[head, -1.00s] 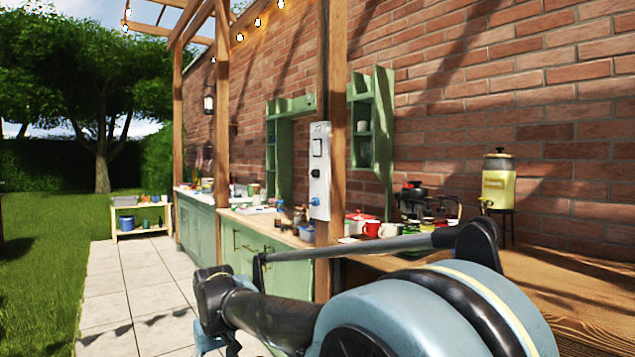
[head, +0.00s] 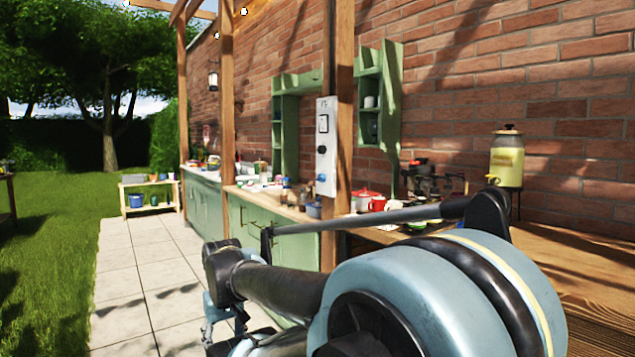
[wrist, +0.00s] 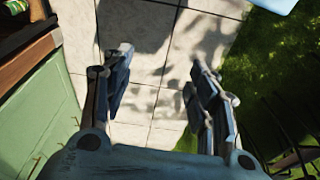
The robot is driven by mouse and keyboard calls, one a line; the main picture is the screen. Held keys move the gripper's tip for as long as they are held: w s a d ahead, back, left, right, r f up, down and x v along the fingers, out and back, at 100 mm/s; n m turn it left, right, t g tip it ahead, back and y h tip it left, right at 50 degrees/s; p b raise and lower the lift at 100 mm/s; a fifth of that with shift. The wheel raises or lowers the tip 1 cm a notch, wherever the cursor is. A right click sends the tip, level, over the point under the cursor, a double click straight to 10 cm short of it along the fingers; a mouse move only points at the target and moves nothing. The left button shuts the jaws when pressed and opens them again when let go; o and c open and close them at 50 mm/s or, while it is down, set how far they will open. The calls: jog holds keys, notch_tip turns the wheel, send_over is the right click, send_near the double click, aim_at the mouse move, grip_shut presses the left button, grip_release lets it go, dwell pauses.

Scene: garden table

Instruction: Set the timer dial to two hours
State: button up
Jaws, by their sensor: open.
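A tall white control panel (head: 326,146) is fixed to the wooden post in the head view. It carries a dark framed square near the top, a small black knob (head: 321,150) in the middle and a blue knob (head: 322,178) near the bottom. Which of these is the timer dial, and its setting, is too small to tell. My gripper (wrist: 157,85) is open and empty in the wrist view, pointing down over the paving. In the head view my arm lies in front of and below the panel, well apart from it.
A green cabinet run with a wooden counter (head: 262,198) stands along the brick wall, holding jars, red mugs (head: 377,203) and other small items. A drink dispenser (head: 507,160) stands at right. The stone paving (head: 130,275) left of the cabinets is clear, with grass beyond.

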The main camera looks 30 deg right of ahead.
jog(key=w+d+r+n+h, duration=0.9)
jog(key=w+d+r, duration=1)
jog(key=d, duration=0.2)
jog(key=n+g+h, duration=0.1)
jog(key=n+h, duration=0.8)
jog(key=n, duration=0.1)
send_near(317, 179)
jog(key=d, duration=0.9)
jog(key=shift+w+d, duration=0.2)
jog(key=shift+d, duration=0.1)
jog(key=c, duration=1.1)
